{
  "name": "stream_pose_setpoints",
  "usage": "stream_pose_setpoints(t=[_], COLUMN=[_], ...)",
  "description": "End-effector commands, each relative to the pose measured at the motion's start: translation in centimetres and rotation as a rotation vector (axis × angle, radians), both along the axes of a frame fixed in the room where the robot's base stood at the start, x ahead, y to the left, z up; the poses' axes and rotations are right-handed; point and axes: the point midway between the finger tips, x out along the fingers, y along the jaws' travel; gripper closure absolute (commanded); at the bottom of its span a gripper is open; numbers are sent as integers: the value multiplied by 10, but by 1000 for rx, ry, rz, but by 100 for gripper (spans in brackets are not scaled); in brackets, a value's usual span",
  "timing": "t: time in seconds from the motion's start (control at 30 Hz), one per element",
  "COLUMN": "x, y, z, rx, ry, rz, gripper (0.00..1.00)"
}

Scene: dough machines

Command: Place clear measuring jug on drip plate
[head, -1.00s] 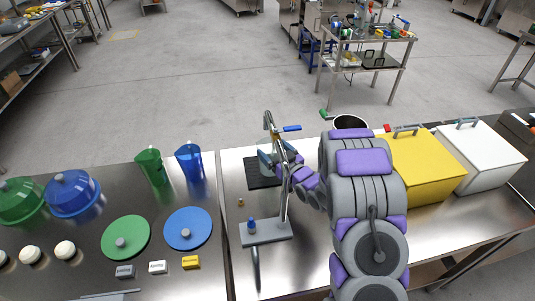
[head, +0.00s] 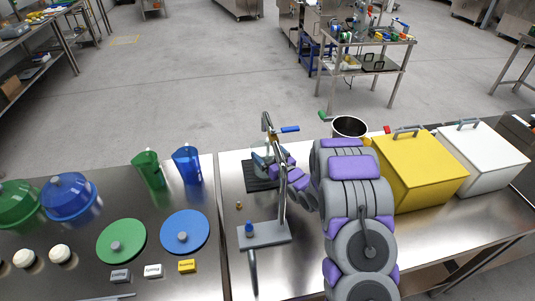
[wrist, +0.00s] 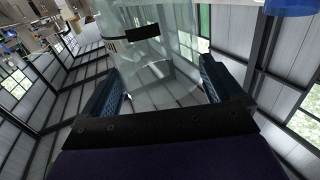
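The clear measuring jug (wrist: 160,55) is see-through and sits between the two blue-padded fingers of my gripper (wrist: 163,88) in the wrist view. The fingers appear to press on its sides. In the head view my gripper (head: 265,164) is behind the tap's upright pipe, over the black drip plate (head: 260,187) on the steel counter. The jug is faint there and partly hidden by my fingers and the pipe. I cannot tell whether its base touches the plate.
A metal tap stand (head: 264,235) with a blue knob and a blue-handled spout stands just in front of the plate. Blue (head: 187,165) and green (head: 149,170) jugs stand to the left. A yellow bin (head: 420,175) and a black-mouthed pot (head: 349,127) are on the right.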

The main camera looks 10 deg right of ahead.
Motion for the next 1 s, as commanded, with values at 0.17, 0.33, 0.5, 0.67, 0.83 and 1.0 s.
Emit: stream_pose_setpoints(t=[0.17, 0.33, 0.5, 0.67, 0.83, 1.0], x=[0, 0, -18, -49, -79, -101], y=[0, 0, -9, -21, -34, -43], z=[0, 2, 1, 2, 2, 2], rx=[0, 0, 0, 0, 0, 0], ry=[0, 0, 7, 8, 6, 4], rz=[0, 0, -3, -3, -3, -1], gripper=[0, 0, 0, 0, 0, 0])
